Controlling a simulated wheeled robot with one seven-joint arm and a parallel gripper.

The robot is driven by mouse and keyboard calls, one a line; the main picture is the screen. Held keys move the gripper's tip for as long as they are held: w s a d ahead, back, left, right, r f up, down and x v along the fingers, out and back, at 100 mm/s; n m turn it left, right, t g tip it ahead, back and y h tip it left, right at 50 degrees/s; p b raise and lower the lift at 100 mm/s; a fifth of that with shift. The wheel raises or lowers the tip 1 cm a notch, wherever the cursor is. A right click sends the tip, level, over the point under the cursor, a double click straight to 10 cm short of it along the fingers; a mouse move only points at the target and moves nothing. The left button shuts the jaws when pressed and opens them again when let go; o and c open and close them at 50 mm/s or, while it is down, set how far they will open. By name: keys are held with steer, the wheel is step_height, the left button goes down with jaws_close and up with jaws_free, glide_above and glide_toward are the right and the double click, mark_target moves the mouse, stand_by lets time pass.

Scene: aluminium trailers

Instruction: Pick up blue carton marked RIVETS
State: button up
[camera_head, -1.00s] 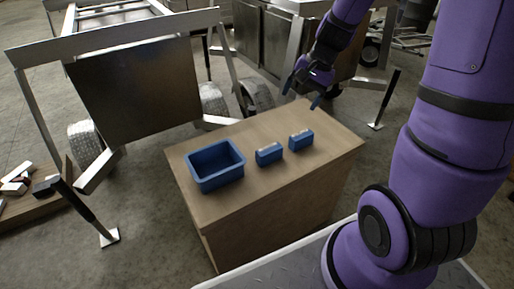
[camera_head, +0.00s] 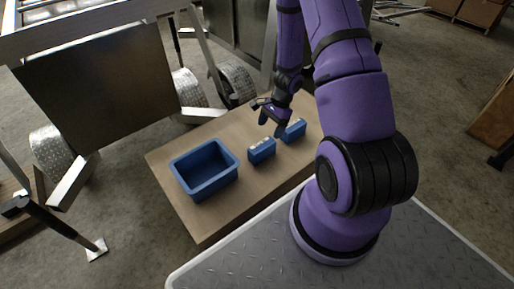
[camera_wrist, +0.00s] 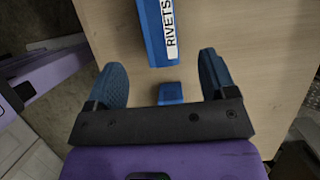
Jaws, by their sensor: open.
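The blue carton marked RIVETS (camera_wrist: 153,38) is at the top of the wrist view, its white label readable. It lies on the wooden surface, ahead of my open fingers and not between them. In the head view, two blue cartons stand on the table, a left one (camera_head: 261,151) and a right one (camera_head: 294,131). Their labels are too small to read there. My gripper (camera_head: 271,125) is open and empty above the table, close to both; its fingers also show in the wrist view (camera_wrist: 163,82). A second blue block (camera_wrist: 170,94) shows between the fingers, partly hidden by the gripper body.
An open blue bin (camera_head: 204,170) stands left of the cartons on the wooden table (camera_head: 222,211). It looks empty. Metal trailer frames and panels (camera_head: 100,85) stand behind and left of the table. The near left part of the tabletop is clear.

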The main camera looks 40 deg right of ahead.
mark_target(262, 145)
steer(key=x, duration=0.4)
steer(key=shift+a+f, duration=0.15)
steer(key=shift+f, duration=0.1)
steer(key=shift+a+x, duration=0.15)
steer(key=shift+x, duration=1.3)
steer(key=shift+a+x, duration=0.15)
steer(key=shift+x, duration=1.3)
steer(key=shift+f, duration=0.1)
steer(key=c, duration=1.1)
